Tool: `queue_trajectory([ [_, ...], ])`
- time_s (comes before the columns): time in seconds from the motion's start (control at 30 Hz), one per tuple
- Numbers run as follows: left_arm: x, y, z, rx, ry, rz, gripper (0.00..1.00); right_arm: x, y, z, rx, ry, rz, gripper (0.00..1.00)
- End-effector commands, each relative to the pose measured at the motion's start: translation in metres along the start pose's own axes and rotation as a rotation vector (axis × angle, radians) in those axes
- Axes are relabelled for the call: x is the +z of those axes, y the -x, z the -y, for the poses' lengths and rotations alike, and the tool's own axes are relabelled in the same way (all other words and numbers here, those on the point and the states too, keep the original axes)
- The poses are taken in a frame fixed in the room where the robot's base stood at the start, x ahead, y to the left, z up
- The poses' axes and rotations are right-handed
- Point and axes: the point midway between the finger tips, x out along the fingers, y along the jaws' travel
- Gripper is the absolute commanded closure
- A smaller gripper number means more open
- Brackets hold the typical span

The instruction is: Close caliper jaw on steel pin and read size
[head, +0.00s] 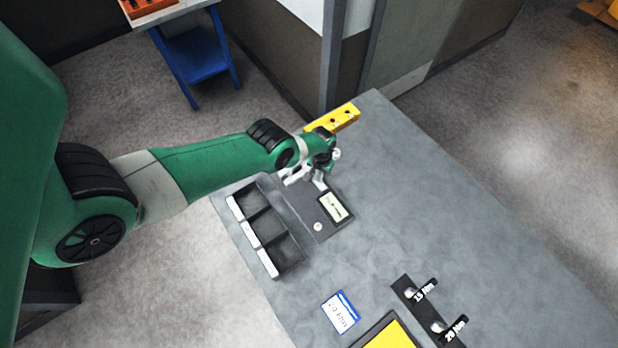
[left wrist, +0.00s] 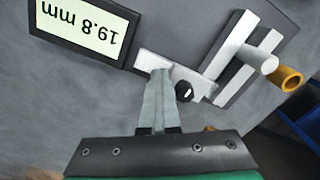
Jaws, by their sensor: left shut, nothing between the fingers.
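The caliper's dark base plate (head: 300,207) lies on the grey table, with its display (head: 335,207) at one end. In the left wrist view the display (left wrist: 82,27) appears upside down and reads 19.8 mm. A pale slider with a small dark knob (left wrist: 184,91) sits beside it, and light jaw bars (left wrist: 231,43) stand further right. A light grey cylinder, seemingly the steel pin (left wrist: 258,56), lies at the jaw bars; contact is unclear. My left gripper (left wrist: 160,73) is shut and empty, its fingertips over the slider; touching is unclear. My right gripper is out of view.
A black bin with several compartments (head: 263,246) stands beside the caliper. A yellow block (head: 337,118) lies at the table's far edge. A blue-white card (head: 341,312) and a black strip with torque labels (head: 428,309) lie nearer. The table's right side is clear.

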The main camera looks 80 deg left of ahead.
Motion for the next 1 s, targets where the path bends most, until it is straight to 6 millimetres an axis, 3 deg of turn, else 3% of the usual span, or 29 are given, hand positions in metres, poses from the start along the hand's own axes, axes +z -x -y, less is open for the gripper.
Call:
queue_trajectory([
  [0.53,-0.003,0.003,0.003,-0.004,0.001,-0.008,1.00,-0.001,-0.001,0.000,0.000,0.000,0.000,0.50],
  [1.0,-0.001,0.046,0.001,-0.002,0.000,-0.003,1.00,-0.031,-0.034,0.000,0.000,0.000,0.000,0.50],
])
